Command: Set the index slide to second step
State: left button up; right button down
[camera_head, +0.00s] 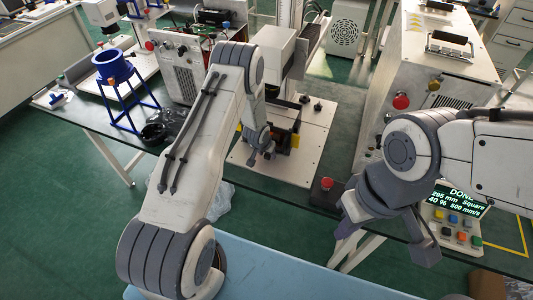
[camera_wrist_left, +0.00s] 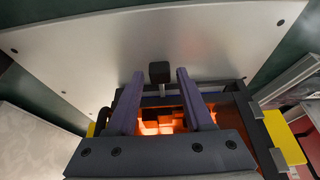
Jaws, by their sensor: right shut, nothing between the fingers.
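The index slide's black square knob (camera_wrist_left: 159,72) shows in the left wrist view, at the far side of a black frame (camera_wrist_left: 238,97) with orange parts inside. The same fixture (camera_head: 290,127) stands on a pale base plate in the head view, partly hidden by my left arm. My left gripper (camera_wrist_left: 160,75) is open, its two purple fingers pointing at the fixture. The knob appears between the fingertips, with a gap on each side; depth is hard to tell. My right gripper (camera_head: 350,244) is shut and empty, low at the right, away from the fixture. Step marks are not readable.
A red button box (camera_head: 327,190) stands right of the base plate (camera_head: 315,150). A control box with a lit display (camera_head: 458,203) is behind my right arm. A blue funnel on a stand (camera_head: 113,68) is at the left. A blue surface (camera_head: 290,275) lies in front.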

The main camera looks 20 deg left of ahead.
pick_arm(q)
grip_shut()
dwell(1.2)
